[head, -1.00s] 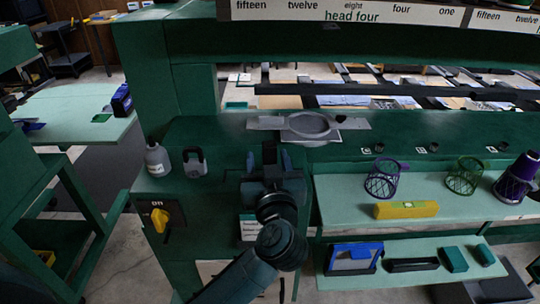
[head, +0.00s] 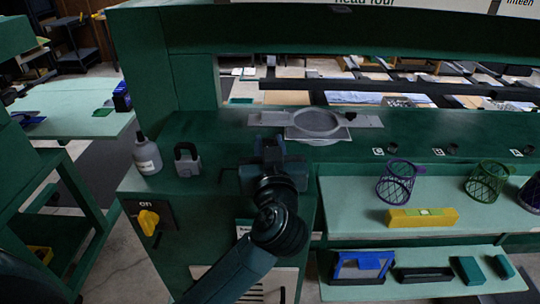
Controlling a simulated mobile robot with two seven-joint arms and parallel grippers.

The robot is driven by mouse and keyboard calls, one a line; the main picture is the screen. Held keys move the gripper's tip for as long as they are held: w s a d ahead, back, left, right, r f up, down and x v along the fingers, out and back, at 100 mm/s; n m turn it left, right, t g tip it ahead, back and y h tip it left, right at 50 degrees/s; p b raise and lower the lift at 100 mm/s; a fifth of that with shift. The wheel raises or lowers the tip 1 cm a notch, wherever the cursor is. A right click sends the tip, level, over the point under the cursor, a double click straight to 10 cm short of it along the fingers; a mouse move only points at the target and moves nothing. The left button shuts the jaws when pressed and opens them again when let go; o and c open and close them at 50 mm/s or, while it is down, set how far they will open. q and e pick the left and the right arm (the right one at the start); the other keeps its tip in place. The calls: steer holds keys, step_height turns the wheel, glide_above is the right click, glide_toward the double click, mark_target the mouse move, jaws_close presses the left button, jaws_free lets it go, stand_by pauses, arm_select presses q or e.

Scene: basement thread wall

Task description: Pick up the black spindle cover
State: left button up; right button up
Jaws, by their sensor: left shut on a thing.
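My left gripper (head: 270,147) is above the green machine ledge, just left of and in front of the grey ring plate. It is shut on a dark thing, mostly hidden by the gripper and wrist. It may be the black spindle cover, but its shape does not show clearly. A small black knob-like piece (head: 351,115) sits on the right part of the grey ring plate (head: 314,121). My right gripper is not in view.
A grey bottle (head: 147,155) and a dark padlock-shaped object (head: 187,160) stand on the ledge to the left. A yellow block (head: 422,218) and wire baskets (head: 396,182) are on the upper shelf at right. A yellow switch (head: 148,222) is on the cabinet front.

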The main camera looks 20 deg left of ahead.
arm_select(q)
steer(key=c, duration=0.3)
steer(key=shift+r, duration=0.1)
step_height(320, 180, up, 10)
steer(key=shift+f+p, duration=0.1)
steer(key=shift+p, duration=1.05)
